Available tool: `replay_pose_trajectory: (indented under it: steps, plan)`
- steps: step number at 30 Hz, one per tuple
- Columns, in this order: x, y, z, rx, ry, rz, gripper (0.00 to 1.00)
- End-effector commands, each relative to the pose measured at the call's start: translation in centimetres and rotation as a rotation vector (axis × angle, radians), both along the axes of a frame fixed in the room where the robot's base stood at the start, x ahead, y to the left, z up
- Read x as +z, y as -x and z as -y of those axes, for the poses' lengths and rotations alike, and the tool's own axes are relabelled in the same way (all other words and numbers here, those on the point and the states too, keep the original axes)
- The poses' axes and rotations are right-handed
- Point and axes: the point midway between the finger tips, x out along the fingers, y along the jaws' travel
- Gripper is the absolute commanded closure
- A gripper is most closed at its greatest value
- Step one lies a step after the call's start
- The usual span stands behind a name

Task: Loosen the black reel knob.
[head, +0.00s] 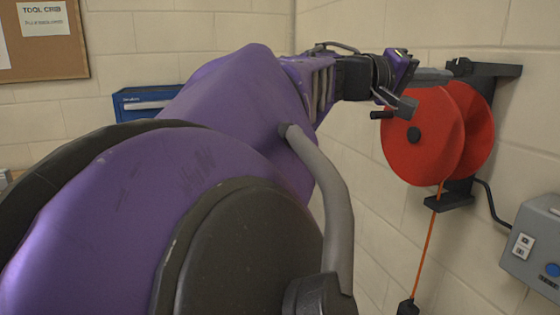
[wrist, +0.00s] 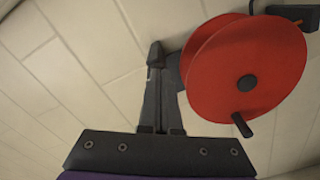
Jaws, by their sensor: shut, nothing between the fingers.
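The red reel (head: 420,160) is mounted on the right wall, with two red discs. A short round black knob (head: 413,134) sits at the centre of its front disc; it also shows in the wrist view (wrist: 247,83). A black peg handle (head: 377,115) sticks out nearer the disc's edge, and it also shows in the wrist view (wrist: 242,125). My gripper (head: 445,74) is above the reel in the head view. In the wrist view my gripper (wrist: 155,52) is shut and empty, left of the reel and apart from the knob.
A black wall bracket (head: 490,70) carries the reel. An orange cord (head: 425,240) hangs from it to a black end piece (head: 408,307). A grey control box (head: 535,245) is on the wall at right. A blue tool chest (head: 145,104) stands behind my arm.

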Motion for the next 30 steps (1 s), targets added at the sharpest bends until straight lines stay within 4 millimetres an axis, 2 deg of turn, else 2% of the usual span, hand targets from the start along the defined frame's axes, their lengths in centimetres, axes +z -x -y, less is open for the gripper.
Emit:
replay_pose_trajectory:
  steps: [6,8,12,18,30]
  plan:
    - [0.1,-0.9,2.8,-0.002,-0.002,-0.001,1.0]
    - [-0.4,-1.2,3.5,-0.003,-0.004,0.002,1.0]
    - [-0.2,-1.7,4.7,-0.001,-0.003,0.002,1.0]
    - [-0.1,-2.0,5.5,0.0,-0.003,0.001,1.0]
    - [0.0,-2.0,5.5,0.001,-0.002,0.001,1.0]
